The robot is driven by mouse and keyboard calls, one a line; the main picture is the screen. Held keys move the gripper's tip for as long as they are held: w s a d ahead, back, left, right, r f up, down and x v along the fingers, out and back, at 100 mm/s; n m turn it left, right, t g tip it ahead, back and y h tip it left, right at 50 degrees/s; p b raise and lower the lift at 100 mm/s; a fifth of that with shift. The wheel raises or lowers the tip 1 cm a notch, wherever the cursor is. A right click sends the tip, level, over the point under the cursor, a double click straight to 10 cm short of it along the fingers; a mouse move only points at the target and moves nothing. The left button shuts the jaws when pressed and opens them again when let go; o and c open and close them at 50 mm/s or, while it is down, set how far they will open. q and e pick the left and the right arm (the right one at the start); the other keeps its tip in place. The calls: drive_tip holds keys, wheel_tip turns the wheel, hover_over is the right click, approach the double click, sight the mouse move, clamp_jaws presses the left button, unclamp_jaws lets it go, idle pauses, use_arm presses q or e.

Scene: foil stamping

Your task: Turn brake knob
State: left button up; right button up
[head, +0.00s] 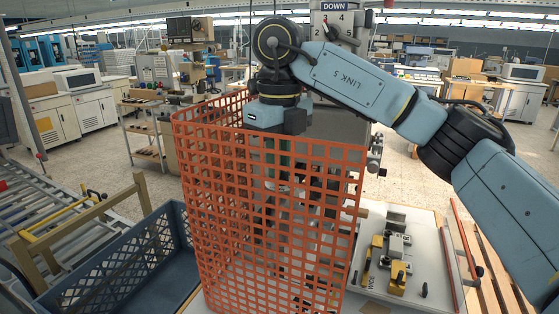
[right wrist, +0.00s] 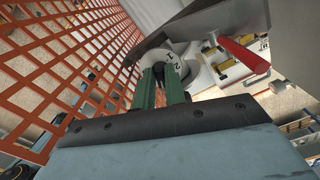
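My right gripper points down behind the orange mesh guard in the head view (head: 283,175), its fingers partly hidden by the mesh. In the right wrist view its two green fingers (right wrist: 162,72) stand close together, with a narrow dark gap or dark part between them. A pale round dial (right wrist: 178,62) with dark numerals lies right at the fingertips and is partly covered by them. It may be the brake knob or its scale. I cannot tell whether the fingers touch or grip it. My left gripper is not in view.
The orange mesh guard (head: 270,150) stands close beside the right gripper. A red handle (right wrist: 244,54) is right of the fingers. A plate marked DOWN (head: 335,18) is behind my arm. A blue crate (head: 120,265) is at left; small yellow-and-grey parts (head: 398,275) lie on the table.

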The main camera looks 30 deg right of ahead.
drive_tip(key=o, duration=0.4)
wheel_tip(320, 180, up, 13)
drive_tip(key=shift+r+p, duration=0.2)
drive_tip(key=shift+p, duration=1)
